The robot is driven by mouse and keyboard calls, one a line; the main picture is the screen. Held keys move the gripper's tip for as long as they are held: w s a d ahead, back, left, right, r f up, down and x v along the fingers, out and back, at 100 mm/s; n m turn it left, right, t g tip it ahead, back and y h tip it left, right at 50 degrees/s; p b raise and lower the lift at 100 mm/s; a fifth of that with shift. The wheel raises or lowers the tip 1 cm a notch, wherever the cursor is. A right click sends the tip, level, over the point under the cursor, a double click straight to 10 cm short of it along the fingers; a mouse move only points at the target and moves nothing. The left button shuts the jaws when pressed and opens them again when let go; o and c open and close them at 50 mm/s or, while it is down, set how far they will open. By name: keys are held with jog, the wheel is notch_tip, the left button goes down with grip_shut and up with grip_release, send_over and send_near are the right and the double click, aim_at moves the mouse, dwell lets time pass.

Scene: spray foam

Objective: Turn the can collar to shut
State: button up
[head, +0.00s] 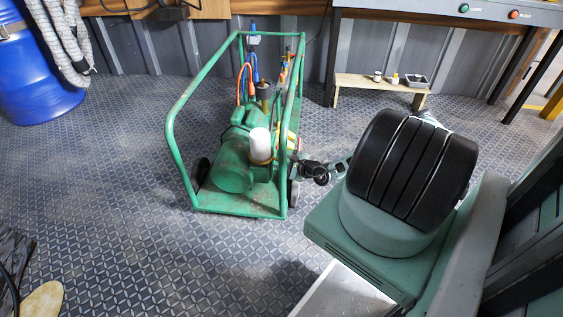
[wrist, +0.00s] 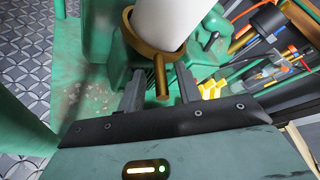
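The white can (head: 260,141) stands upright on the green wheeled cart, and its lower part shows large in the wrist view (wrist: 168,22). A brass collar (wrist: 150,50) rings the can's lower end, with a short brass lever (wrist: 161,78) sticking out toward my gripper. My gripper (wrist: 158,84) is open, with one dark finger on each side of the lever. Gaps show between the lever and both fingers, so I see no grip on it. In the head view my arm hides part of the space right of the can.
The cart's green tube frame (head: 176,150) rises around the can. Hoses, cables and yellow parts (wrist: 212,89) lie right of the collar in the wrist view. A blue drum (head: 38,75) stands far left, and a low wooden bench (head: 380,86) at the back.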

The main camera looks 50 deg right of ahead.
jog(key=shift+s, duration=0.1)
jog(key=shift+s+r, duration=0.2)
jog(key=shift+s, duration=0.1)
jog(key=a+p+v, duration=0.1)
jog(key=p+v, duration=0.3)
jog(key=v, duration=1.2)
jog(key=shift+s+d+p, duration=0.3)
jog(key=shift+d+p, duration=0.05)
jog(key=shift+d, duration=0.2)
